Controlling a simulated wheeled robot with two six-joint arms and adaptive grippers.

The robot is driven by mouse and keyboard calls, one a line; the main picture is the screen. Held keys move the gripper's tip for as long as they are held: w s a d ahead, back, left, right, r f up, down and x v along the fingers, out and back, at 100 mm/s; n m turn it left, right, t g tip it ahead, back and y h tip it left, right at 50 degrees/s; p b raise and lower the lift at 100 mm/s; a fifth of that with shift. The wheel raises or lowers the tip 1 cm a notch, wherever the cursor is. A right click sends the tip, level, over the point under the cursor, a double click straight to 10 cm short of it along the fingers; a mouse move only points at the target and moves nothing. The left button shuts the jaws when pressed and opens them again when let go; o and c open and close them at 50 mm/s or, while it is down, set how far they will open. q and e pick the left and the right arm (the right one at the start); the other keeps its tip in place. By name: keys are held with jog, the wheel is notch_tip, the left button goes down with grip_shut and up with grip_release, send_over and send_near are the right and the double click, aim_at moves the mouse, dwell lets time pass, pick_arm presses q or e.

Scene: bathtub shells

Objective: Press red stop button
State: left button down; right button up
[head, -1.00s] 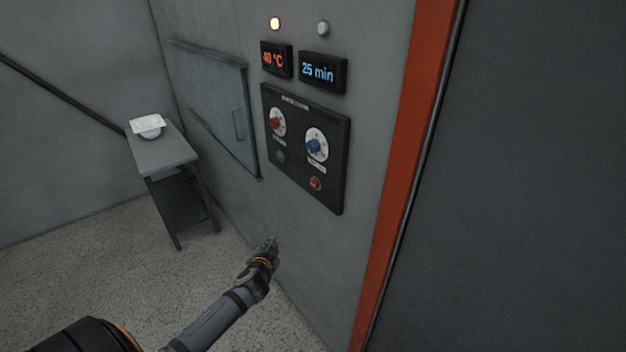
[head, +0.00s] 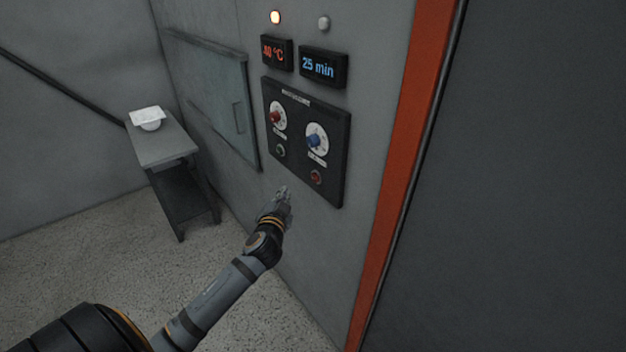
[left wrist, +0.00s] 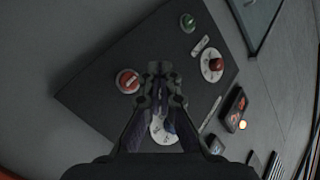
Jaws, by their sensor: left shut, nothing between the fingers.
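The red stop button (head: 316,177) is at the lower right of the black control panel (head: 334,165), below the blue dial (head: 315,141). It also shows in the left wrist view (left wrist: 128,81), left of the fingertips. My left gripper (head: 284,191) is shut and empty. It is below the panel and left of the red button in the head view, apart from it. In the left wrist view its fingers (left wrist: 160,70) point toward the panel and cover part of the blue dial. My right gripper is not in view.
A green button (left wrist: 188,22) and a red dial (left wrist: 214,66) are on the same panel. Displays reading 40 °C and 25 min (head: 323,67) sit above it. An orange-red vertical strip (head: 400,150) stands to the right. A small table (head: 165,150) holds a white container (head: 147,118) at left.

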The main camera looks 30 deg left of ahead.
pick_arm(q)
jog(key=w+d, duration=0.2)
jog(key=w, duration=0.4)
jog(key=shift+w+d+b, duration=0.3)
jog(key=shift+d+b, duration=0.1)
dwell(1.1)
jog(key=shift+w+d, duration=0.2)
jog(key=shift+w, duration=0.2)
jog(key=shift+w+d, duration=0.15)
jog(key=shift+w, duration=0.2)
dwell(0.6)
jog(key=shift+s+a, duration=0.35)
jog(key=shift+s, duration=0.45)
jog(key=shift+s+a+p, duration=0.15)
jog(key=shift+s+a, duration=0.15)
jog(key=shift+s, duration=0.45)
jog(key=shift+s+a+p, duration=0.15)
jog(key=shift+s+a, duration=0.2)
jog(key=shift+s, duration=0.45)
jog(key=shift+s+a+p, duration=0.15)
jog(key=shift+s+a, duration=0.15)
jog(key=shift+s, duration=0.45)
